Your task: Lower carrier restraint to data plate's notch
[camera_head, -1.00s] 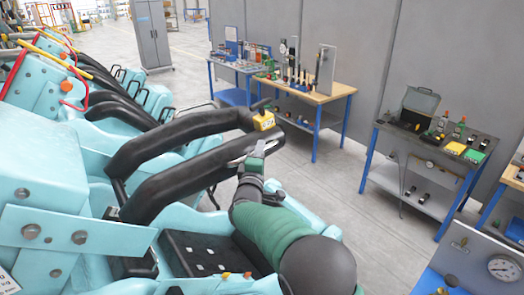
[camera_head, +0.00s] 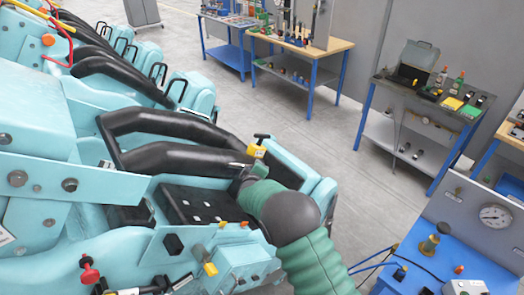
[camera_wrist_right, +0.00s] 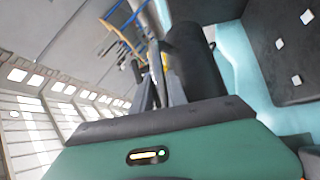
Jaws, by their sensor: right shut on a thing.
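The carrier restraint (camera_head: 165,160) is a pair of thick black padded bars on the pale blue car. It lies low over the black seat (camera_head: 180,193) with light square studs. A yellow tag (camera_head: 256,151) and a small black handle sit at its outer end. My right gripper (camera_head: 243,168) is shut at this end, on the restraint's handle; the fingers are partly hidden. In the right wrist view the black bar (camera_wrist_right: 190,55) rises just beyond my gripper (camera_wrist_right: 165,85). I cannot clearly identify the data plate or its notch. My left gripper is not in view.
More pale blue cars with black restraints stand behind at upper left. Workbenches (camera_head: 300,44) and a tool table (camera_head: 430,95) line the grey wall. A blue bench (camera_head: 425,265) with a gauge panel stands at lower right. Grey floor (camera_head: 290,110) lies open between.

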